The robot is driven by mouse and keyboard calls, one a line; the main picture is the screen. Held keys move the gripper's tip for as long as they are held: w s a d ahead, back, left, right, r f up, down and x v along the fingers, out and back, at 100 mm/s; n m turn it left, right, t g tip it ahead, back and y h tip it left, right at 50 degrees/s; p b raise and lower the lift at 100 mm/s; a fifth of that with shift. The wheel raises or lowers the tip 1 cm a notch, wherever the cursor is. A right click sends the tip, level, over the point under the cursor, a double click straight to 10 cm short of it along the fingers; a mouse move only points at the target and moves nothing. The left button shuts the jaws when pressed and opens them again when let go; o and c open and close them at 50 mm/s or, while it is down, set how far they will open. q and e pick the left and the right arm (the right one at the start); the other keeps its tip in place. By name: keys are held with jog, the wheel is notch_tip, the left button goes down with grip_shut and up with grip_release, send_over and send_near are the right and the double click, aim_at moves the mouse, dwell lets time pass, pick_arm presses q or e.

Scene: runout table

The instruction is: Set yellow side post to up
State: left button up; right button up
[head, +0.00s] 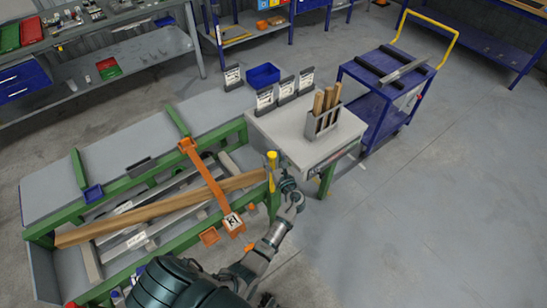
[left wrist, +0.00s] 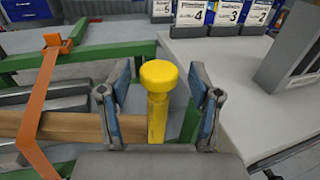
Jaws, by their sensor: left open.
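The yellow side post (head: 271,170) stands upright with a round knob on top, at the right end of the green-framed runout table (head: 170,172). In the left wrist view the post (left wrist: 158,112) shows in the middle, between the two blue-padded fingers of my left gripper (left wrist: 160,115). Those fingers are open, with a visible gap on both sides of the post. In the head view my left gripper (head: 284,183) is just right of and below the post's knob. The post's lower end is hidden behind the gripper in the wrist view. My right gripper is not in view.
A wooden beam (head: 160,208) lies across the table frame, ending near the post. An orange arm (head: 212,183) crosses over it. Right of the post is a grey bench (head: 290,135) with number cards and a holder of wooden pieces (head: 322,122). A blue cart (head: 375,105) stands beyond.

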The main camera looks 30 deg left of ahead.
pick_arm(q)
jog(key=v, duration=1.2)
jog(key=shift+w+f, duration=0.1)
jog(key=s+d+f+n+g+h, duration=0.1)
jog(key=s+d+f+h, duration=0.15)
jog(key=f, duration=0.85)
jog(key=s+d+f+n+g+h, duration=0.15)
jog(key=f+h, duration=0.25)
jog(key=f, duration=0.8)
jog(key=s+d+f+n+g+h, duration=0.1)
jog(key=s+f+n+g+h, duration=0.3)
jog(key=s+f, duration=1.1)
jog(key=s+a+f+n+g+h, duration=0.1)
jog(key=s+f+n, duration=0.3)
jog(key=s, duration=0.5)
jog(key=s+a+f+n+g+h, duration=0.1)
jog(key=s+f+n, duration=0.4)
jog(key=s, duration=0.5)
jog(key=s+a+f+n+g+h, duration=0.1)
jog(key=s+f+n, duration=0.4)
jog(key=s, duration=0.5)
jog(key=n, duration=0.2)
jog(key=shift+s+n+h, duration=0.2)
jog(key=shift+n+h, duration=0.15)
